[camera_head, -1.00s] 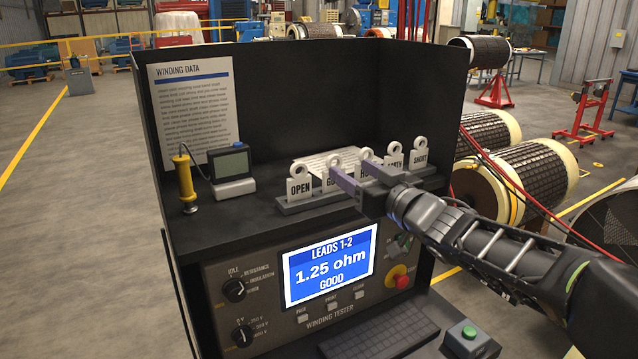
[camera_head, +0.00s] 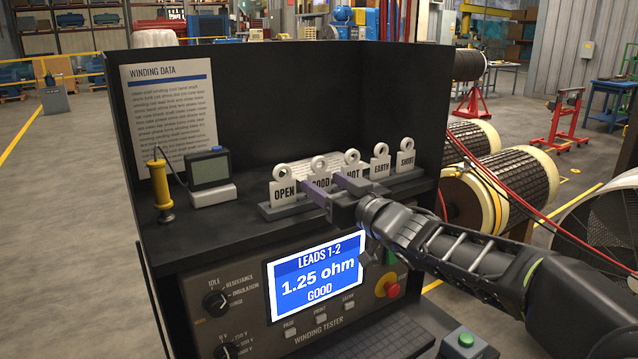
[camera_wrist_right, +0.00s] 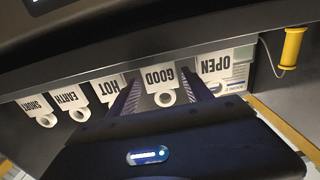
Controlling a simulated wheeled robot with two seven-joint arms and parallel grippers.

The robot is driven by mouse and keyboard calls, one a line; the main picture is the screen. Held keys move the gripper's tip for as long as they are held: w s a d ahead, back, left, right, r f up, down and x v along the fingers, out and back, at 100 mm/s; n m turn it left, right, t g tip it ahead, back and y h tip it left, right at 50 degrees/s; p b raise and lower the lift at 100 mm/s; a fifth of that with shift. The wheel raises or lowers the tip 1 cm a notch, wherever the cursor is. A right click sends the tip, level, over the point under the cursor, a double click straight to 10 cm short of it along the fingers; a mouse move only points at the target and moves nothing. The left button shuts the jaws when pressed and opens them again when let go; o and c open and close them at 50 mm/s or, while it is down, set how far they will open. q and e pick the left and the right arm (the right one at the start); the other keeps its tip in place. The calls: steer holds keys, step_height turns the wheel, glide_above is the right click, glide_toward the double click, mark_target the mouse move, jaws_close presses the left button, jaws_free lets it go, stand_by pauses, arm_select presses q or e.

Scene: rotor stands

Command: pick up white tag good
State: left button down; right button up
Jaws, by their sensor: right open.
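The white GOOD tag (camera_head: 320,181) stands upright in a dark rack (camera_head: 268,211) on the tester's shelf, second from the left, with a ring at its top. My right gripper (camera_head: 328,188) is open in front of it, its fingers partly covering the lower parts of GOOD and HOT. In the right wrist view the GOOD tag (camera_wrist_right: 160,78) shows between the two open fingers (camera_wrist_right: 160,90). No grip on the tag shows. My left gripper is out of view.
The OPEN tag (camera_head: 284,192) stands to the left; the HOT (camera_head: 353,171), EARTH (camera_head: 381,167) and SHORT (camera_head: 405,160) tags stand to the right. A small meter (camera_head: 208,172) and a yellow probe (camera_head: 160,185) are further left. A dark panel (camera_head: 300,100) rises behind.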

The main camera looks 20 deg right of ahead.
mark_target(312, 177)
steer(key=shift+w, duration=0.15)
steer(key=w, duration=0.5)
steer(key=shift+a+f, duration=0.15)
steer(key=shift+a, duration=0.25)
steer(key=shift+c, duration=0.2)
steer(key=c, duration=0.7)
step_height(312, 177, up, 10)
steer(key=p, duration=0.5)
stand_by(0.8)
